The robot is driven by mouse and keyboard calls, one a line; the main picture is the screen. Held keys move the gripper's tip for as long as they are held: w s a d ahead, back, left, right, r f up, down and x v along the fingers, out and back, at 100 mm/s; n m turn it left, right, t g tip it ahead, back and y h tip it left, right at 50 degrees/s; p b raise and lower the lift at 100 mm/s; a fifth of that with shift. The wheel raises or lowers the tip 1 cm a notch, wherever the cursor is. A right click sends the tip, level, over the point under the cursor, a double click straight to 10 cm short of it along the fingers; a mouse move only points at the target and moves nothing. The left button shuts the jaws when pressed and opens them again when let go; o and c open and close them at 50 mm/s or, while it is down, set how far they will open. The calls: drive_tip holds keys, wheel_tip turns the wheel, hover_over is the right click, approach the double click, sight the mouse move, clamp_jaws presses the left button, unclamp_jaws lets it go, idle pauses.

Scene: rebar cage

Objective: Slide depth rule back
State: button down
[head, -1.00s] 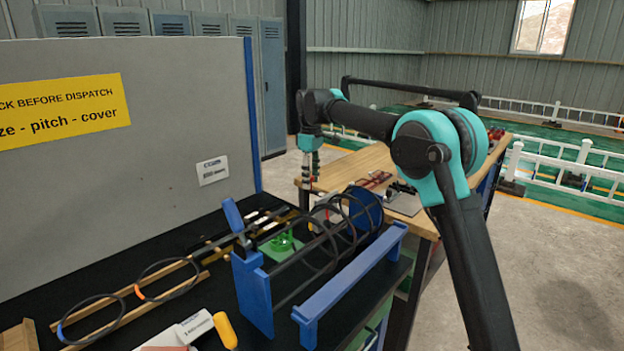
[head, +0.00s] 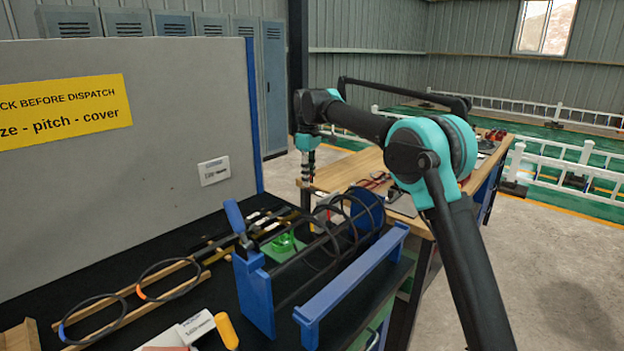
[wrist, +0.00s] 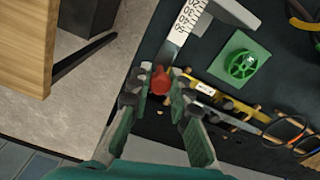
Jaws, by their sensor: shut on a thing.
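The depth rule (wrist: 183,24) shows in the wrist view as a pale, flat strip with black numbers, lying over the dark bench top near its edge. A red knob (wrist: 160,80) sits at its near end. My gripper (wrist: 160,88) is shut on the red knob, with one finger on each side. In the head view my gripper (head: 307,178) hangs below the teal wrist at the far end of the bench, too small to show its grip.
A green block with a round wheel (wrist: 241,62) lies right of the rule. Several tools and wooden strips (wrist: 235,105) lie nearer. In the head view the rebar cage (head: 325,240) stands in its blue frame (head: 255,290). A wooden table (head: 350,170) stands beyond.

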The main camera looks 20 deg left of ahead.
drive_tip(key=shift+w+a, duration=0.35)
drive_tip(key=shift+a, duration=0.3)
drive_tip(key=c, duration=1.4)
unclamp_jaws()
drive_tip(key=shift+a, duration=0.1)
drive_tip(key=shift+o, duration=0.2)
wheel_tip(320, 180, up, 12)
